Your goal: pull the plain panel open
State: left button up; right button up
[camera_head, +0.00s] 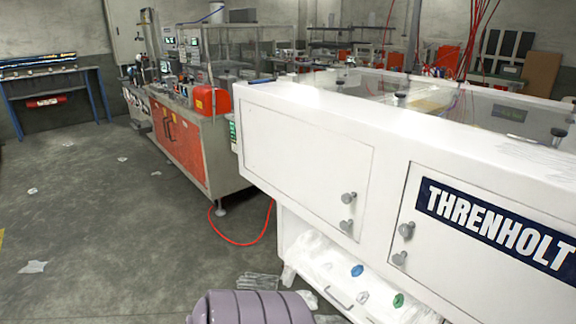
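The plain panel (303,165) is a white, unmarked door on the left of the front of a long white machine (262,99). It looks closed, flush with the machine front. Two grey round knobs, an upper one (348,198) and a lower one (346,225), sit near its right edge. To its right is another white panel (440,258) with a dark blue THRENHOLT label (500,222) and two similar knobs near its left edge. Neither of my grippers is in view, and nothing touches the plain panel.
A ribbed purple-grey rounded shape (250,308) shows at the bottom edge; I cannot tell what it is. Clear film (318,262) lies below the panels. A red hose (240,242) runs along the floor beside an orange-fronted machine (178,138). The left floor is mostly open with scraps.

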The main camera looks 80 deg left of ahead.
aim_at(312, 164)
jog(key=u, duration=2.45)
